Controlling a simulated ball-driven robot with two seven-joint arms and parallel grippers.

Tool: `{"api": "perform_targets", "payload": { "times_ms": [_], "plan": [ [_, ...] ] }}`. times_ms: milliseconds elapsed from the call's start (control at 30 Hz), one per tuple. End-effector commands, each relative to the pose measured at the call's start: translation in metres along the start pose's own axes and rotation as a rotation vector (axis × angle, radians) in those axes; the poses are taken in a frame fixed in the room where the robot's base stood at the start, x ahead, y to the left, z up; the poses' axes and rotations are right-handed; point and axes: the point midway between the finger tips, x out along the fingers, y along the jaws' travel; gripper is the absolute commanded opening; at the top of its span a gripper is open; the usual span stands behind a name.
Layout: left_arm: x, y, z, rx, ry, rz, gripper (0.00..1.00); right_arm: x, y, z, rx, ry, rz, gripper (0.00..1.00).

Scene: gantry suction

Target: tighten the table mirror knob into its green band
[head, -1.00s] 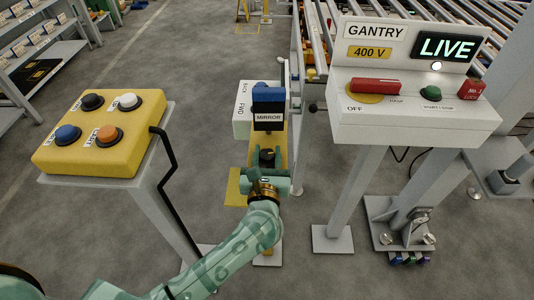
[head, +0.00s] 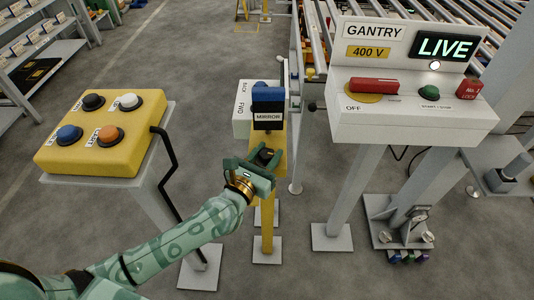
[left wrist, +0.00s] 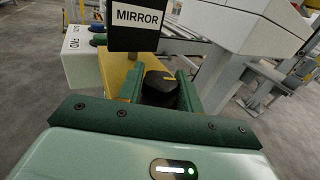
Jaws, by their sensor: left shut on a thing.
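The mirror knob (left wrist: 160,88) is black with a yellow pointer mark, on a yellow post below the black plate labelled MIRROR (left wrist: 138,16). My left gripper (head: 264,157) is at the knob, and its green fingers stand on both sides of it in the left wrist view (left wrist: 158,90). It is shut on the knob. In the head view the knob (head: 266,153) shows only partly between the fingers. I cannot make out the green band in either view. My right gripper is not in view.
A yellow button box (head: 100,150) stands on the left. The white gantry panel (head: 410,118) on the right shows LIVE and has a red handle. A white box marked BACK and FWD (head: 242,110) is behind the knob. Grey floor lies between the stands.

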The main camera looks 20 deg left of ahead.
Motion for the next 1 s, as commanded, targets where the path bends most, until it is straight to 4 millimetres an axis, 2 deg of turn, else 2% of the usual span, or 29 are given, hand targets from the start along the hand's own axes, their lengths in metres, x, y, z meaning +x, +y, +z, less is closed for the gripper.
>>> {"api": "perform_targets", "payload": {
  "times_ms": [267, 300, 333, 367, 633, 733, 867, 1000],
  "plan": [
    [-0.001, -0.001, -0.001, -0.001, 0.002, -0.001, 0.13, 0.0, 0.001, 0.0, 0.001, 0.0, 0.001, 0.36],
    [-0.001, 0.0, -0.001, -0.001, 0.002, 0.0, 0.44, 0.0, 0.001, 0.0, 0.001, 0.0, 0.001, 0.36],
    [-0.001, 0.0, -0.001, -0.001, 0.002, 0.0, 0.52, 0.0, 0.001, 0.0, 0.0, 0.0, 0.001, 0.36],
    [-0.001, 0.0, -0.001, -0.001, 0.002, 0.0, 0.56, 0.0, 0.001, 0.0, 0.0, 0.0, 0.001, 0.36],
    [-0.001, 0.0, -0.001, 0.0, 0.001, 0.0, 0.56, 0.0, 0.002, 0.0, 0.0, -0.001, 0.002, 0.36],
    [-0.007, 0.0, -0.001, 0.001, 0.002, 0.0, 0.56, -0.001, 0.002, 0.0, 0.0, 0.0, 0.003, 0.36],
    [-0.029, 0.0, -0.001, 0.001, 0.004, 0.0, 0.56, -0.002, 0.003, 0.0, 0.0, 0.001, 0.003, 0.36],
    [-0.068, 0.0, -0.002, 0.001, 0.006, -0.001, 0.56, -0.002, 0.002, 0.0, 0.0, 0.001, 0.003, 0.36]
  ]
}}
